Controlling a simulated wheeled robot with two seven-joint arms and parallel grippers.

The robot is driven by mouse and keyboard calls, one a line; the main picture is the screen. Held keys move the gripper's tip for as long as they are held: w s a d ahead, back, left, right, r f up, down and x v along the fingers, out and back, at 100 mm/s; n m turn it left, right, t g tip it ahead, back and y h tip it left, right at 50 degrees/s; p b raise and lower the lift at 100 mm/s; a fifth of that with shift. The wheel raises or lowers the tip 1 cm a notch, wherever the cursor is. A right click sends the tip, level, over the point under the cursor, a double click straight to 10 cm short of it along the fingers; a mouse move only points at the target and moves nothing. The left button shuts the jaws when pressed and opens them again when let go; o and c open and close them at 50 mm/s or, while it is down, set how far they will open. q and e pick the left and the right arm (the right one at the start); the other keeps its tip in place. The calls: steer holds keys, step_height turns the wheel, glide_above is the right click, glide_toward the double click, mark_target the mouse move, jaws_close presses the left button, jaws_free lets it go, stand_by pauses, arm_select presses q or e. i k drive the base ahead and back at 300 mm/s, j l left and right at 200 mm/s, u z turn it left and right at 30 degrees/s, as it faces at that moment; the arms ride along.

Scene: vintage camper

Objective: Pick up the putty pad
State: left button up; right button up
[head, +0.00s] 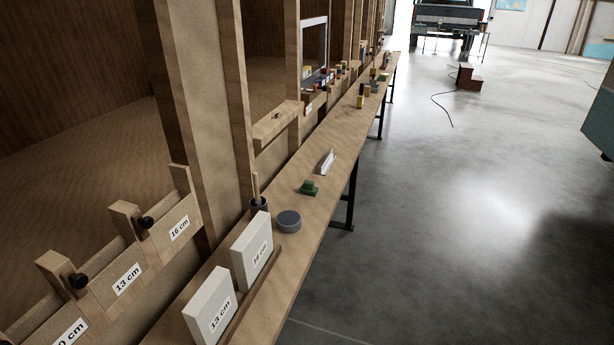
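No thing in view is plainly marked as the putty pad. A small green block-like piece (309,187) with a stepped top lies on the narrow wooden bench (330,200). A round grey tin or puck (288,221) sits nearer to me on the same bench. I cannot tell from this distance whether either is the putty pad. Neither of my grippers is in view.
White blocks labelled 13 cm (210,306) and 16 cm (252,248) stand in a wooden rack at the near end. A dark cup (259,204) and a pale angled piece (326,162) are on the bench. Clear concrete floor (450,220) lies right.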

mark_target(308, 189)
steer(key=i+l+u, duration=0.15)
steer(key=i+l, duration=0.3)
steer(key=i+l+u, duration=0.15)
steer(key=i+l, duration=0.35)
steer(key=i+l+u, duration=0.15)
steer(key=i+l, duration=0.4)
steer(key=i+l+u, duration=0.15)
steer(key=i+l, duration=0.25)
steer(key=l, duration=0.2)
